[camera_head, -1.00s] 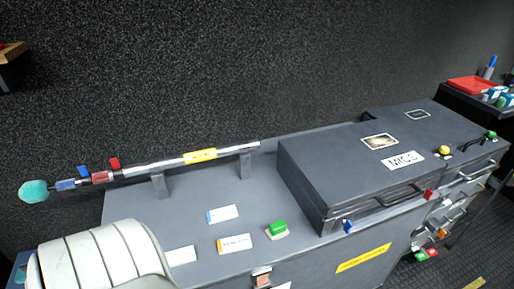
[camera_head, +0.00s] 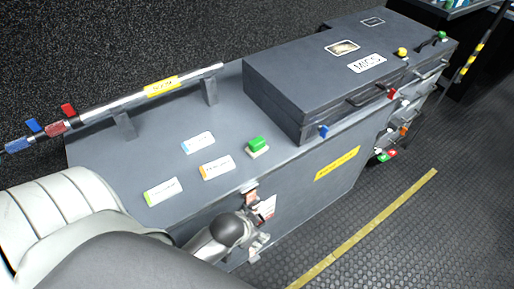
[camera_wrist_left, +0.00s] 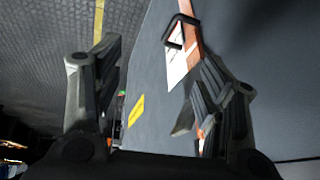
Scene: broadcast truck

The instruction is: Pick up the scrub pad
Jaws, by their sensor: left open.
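A small green block on a pale base (camera_head: 257,146), which looks like the scrub pad, lies on the grey console top (camera_head: 130,165), near its front edge. It does not show clearly in the left wrist view. My left gripper (camera_head: 252,228) is in front of the console's front face, lower than the block and apart from it. In the left wrist view its two fingers (camera_wrist_left: 155,95) are spread with nothing between them. My arm hides part of the console's front. My right gripper is not in view.
Several label cards (camera_head: 198,143) lie left of the block. A grey case marked MICS (camera_head: 300,85) stands to the right. A silver rod (camera_head: 190,80) on brackets runs along the back. A latch (camera_head: 250,196) is on the front face. The floor (camera_head: 400,230) is clear.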

